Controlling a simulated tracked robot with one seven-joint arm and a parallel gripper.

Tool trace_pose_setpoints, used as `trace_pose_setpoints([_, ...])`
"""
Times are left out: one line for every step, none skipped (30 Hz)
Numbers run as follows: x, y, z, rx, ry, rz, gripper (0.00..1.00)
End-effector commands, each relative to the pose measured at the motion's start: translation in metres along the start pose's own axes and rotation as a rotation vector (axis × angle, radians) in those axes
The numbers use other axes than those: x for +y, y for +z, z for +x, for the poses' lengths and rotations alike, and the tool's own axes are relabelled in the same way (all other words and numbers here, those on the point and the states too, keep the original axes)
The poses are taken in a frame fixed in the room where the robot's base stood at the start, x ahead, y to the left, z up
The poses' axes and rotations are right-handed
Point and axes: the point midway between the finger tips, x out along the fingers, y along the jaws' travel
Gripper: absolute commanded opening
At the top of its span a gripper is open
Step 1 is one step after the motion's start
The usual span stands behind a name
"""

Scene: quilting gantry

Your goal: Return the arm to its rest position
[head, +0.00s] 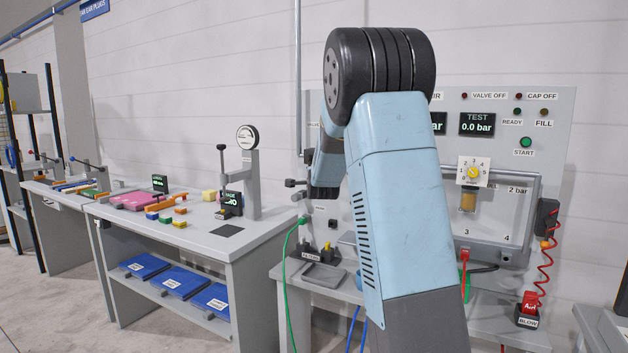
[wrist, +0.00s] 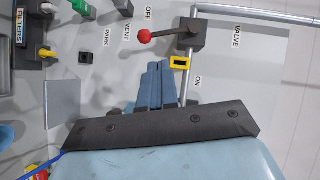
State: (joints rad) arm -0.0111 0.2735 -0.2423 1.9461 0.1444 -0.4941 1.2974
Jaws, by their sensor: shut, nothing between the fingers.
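My gripper (wrist: 158,66) shows in the wrist view with its two blue fingers together and nothing between them. It points at a grey panel (wrist: 105,85) with a valve lever (wrist: 168,34) that has a red knob. The fingertips appear just below the lever, beside a small yellow-framed block (wrist: 180,63) on a metal pipe; I cannot tell if they touch anything. In the head view my blue arm rises in front of the test bench (head: 452,110), bends at a black joint and reaches down behind itself. The gripper is hidden there.
A grey workbench (head: 190,238) with a dial gauge stand (head: 247,165), coloured blocks and blue trays below stands left. Green and red hoses hang by the test bench. In the wrist view, a filters rack (wrist: 25,50) and a green connector (wrist: 82,7) lie upper left.

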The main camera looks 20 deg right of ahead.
Motion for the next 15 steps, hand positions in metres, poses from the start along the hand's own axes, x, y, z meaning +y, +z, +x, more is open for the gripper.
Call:
trace_pose_setpoints([-0.0007,-0.0007,-0.0031,0.001,-0.001,0.001,0.00])
trace_pose_setpoints([-0.0006,-0.0010,-0.0042,0.001,-0.001,0.001,0.00])
trace_pose_setpoints([-0.0005,-0.0010,-0.0053,0.001,-0.001,0.000,0.00])
trace_pose_setpoints([-0.0003,-0.0010,-0.0059,0.001,-0.001,0.000,0.00])
trace_pose_setpoints([-0.0001,-0.0010,-0.0063,0.001,-0.001,0.000,0.00])
trace_pose_setpoints([0.0000,-0.0010,-0.0065,0.001,-0.001,0.000,0.00])
trace_pose_setpoints([0.0000,-0.0010,-0.0066,0.001,-0.001,0.000,0.00])
trace_pose_setpoints([0.0001,-0.0010,-0.0066,0.001,-0.001,0.000,0.00])
trace_pose_setpoints([0.0000,-0.0010,-0.0065,0.001,-0.001,0.000,0.00])
trace_pose_setpoints([0.0000,-0.0010,-0.0064,0.001,-0.001,0.000,0.00])
trace_pose_setpoints([0.0000,-0.0011,-0.0064,0.001,-0.001,0.000,0.00])
trace_pose_setpoints([0.0000,-0.0010,-0.0064,0.001,-0.001,0.000,0.00])
trace_pose_setpoints([0.0000,-0.0011,-0.0063,0.001,-0.001,0.000,0.00])
trace_pose_setpoints([0.0000,-0.0011,-0.0063,0.001,-0.001,0.000,0.00])
trace_pose_setpoints([0.0000,-0.0010,-0.0063,0.001,-0.001,0.000,0.00])
